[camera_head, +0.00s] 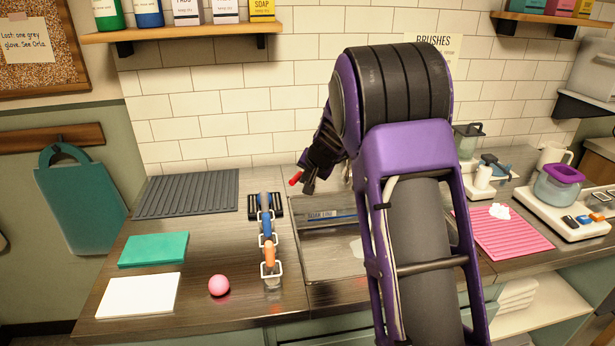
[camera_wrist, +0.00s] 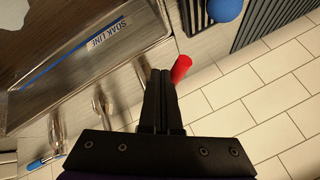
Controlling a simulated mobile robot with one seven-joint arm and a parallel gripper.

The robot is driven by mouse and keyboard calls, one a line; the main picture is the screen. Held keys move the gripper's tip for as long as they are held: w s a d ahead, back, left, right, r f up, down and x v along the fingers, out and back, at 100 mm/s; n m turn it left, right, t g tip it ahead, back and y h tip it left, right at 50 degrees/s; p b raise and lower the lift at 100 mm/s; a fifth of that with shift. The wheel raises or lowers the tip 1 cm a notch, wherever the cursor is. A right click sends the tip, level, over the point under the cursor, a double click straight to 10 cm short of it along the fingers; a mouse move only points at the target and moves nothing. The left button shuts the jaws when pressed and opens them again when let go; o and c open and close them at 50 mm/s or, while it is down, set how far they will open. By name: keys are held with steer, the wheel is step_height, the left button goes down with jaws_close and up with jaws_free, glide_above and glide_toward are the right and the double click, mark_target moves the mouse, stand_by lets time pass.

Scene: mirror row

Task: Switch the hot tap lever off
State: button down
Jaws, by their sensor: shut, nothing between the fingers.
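The hot tap lever's red end (camera_head: 296,178) shows at the back edge of the sink, just left of my gripper (camera_head: 308,187). In the wrist view the red lever end (camera_wrist: 181,68) is right beside the tip of the right finger; I cannot tell whether they touch. My gripper (camera_wrist: 160,76) is shut with its black fingers together and nothing between them. Chrome tap parts (camera_wrist: 103,104) stand left of the fingers, and a blue-ended lever (camera_wrist: 38,163) is at the lower left. In the head view my arm hides most of the taps.
The steel sink (camera_head: 325,262) lies in front of the taps, with a "SOAK LINE" label inside. The tiled wall (camera_wrist: 250,107) is close behind.

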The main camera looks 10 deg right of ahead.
steer(key=shift+w+a+r+m+h+p, duration=0.15)
steer(key=shift+a+m+p, duration=0.1)
steer(key=shift+a+p, duration=0.25)
steer(key=shift+w+a+r+m+h+p, duration=0.15)
steer(key=shift+a+m+p, duration=0.1)
steer(key=shift+a+p, duration=0.25)
steer(key=w+a+p, duration=0.2)
steer(key=a, duration=0.1)
steer(key=shift+w+f, duration=0.2)
steer(key=shift+w, duration=0.05)
steer(key=shift+w+a+p, duration=0.35)
steer(key=shift+w+a, duration=0.05)
steer(key=shift+w, duration=0.25)
steer(key=shift+w+a+p, duration=0.3)
steer(key=shift+w+a, duration=0.05)
steer(key=shift+w, duration=0.25)
steer(key=shift+w+a, duration=0.1)
steer(key=shift+w, duration=0.2)
steer(key=shift+w+r, duration=0.2)
steer(key=shift+r, duration=0.05)
steer(key=shift+s+f, duration=0.1)
